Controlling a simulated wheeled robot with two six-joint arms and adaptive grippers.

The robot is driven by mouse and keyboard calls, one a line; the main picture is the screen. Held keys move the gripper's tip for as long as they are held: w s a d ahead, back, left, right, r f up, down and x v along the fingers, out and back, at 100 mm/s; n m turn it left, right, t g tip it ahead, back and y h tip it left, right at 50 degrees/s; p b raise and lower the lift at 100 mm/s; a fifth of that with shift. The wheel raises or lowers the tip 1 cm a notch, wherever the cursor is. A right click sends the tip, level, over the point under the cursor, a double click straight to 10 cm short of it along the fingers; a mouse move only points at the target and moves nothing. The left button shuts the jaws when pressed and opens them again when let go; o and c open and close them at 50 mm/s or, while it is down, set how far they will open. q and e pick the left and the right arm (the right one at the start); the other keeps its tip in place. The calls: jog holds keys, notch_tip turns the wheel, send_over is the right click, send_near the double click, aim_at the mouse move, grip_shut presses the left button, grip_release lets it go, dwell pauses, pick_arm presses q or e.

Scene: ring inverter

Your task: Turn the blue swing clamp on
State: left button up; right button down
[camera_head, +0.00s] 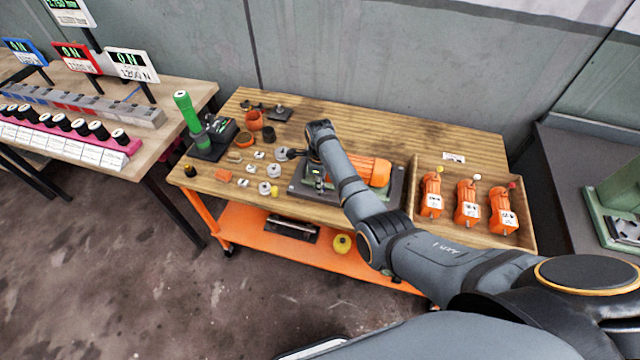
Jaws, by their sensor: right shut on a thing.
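No blue swing clamp shows clearly enough to name. My right arm reaches over the wooden table from the right. An orange motor-like body (375,171) lies on the plate, partly hidden by my arm. My left gripper is not in view.
Small loose parts and a green-handled tool (187,112) crowd the left of the wooden table (420,130). A wooden tray (480,178) at right holds three orange units. The left bench (185,97) carries pink racks and grey blocks. The table's back right is clear.

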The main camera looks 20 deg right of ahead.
jog(key=n+p, duration=0.2)
jog(key=n, duration=0.1)
jog(key=shift+r, duration=0.15)
jog(key=n+p, duration=0.2)
jog(key=n, duration=0.3)
jog(key=n+p, duration=0.1)
jog(key=n, duration=0.3)
jog(key=shift+n, duration=0.3)
jog(key=n+p, duration=0.1)
jog(key=n, duration=0.4)
jog(key=shift+n, duration=0.3)
dwell(0.4)
jog(key=c, duration=1.5)
grip_release()
jog(key=shift+o, duration=0.2)
